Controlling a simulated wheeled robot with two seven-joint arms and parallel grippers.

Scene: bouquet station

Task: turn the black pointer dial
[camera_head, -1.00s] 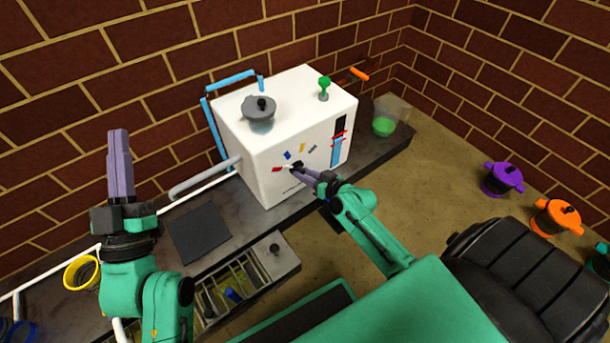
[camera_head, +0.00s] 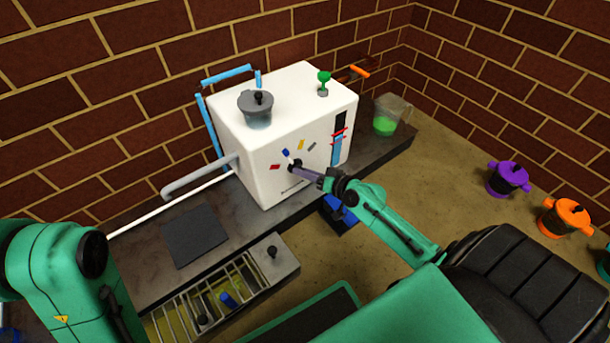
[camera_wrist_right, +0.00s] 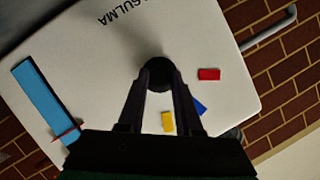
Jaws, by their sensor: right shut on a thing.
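The black pointer dial (camera_head: 294,163) is on the front face of the white machine (camera_head: 262,182). Red (camera_head: 275,167), blue (camera_head: 285,153), yellow (camera_head: 301,145) and grey (camera_head: 312,147) marks fan out around it. My right gripper (camera_head: 299,167) is shut on the dial, whose round black body (camera_wrist_right: 159,76) shows between the fingertips in the right wrist view. A small pale pointer tip seems to face the blue mark; the gripper hides much of the dial. Only links of my left arm show at the left edge; its gripper is out of view.
A grey-lidded pot (camera_head: 256,108) and a green knob (camera_head: 323,82) are on top of the machine. A clear jug with green contents (camera_head: 387,118) stands to its right.

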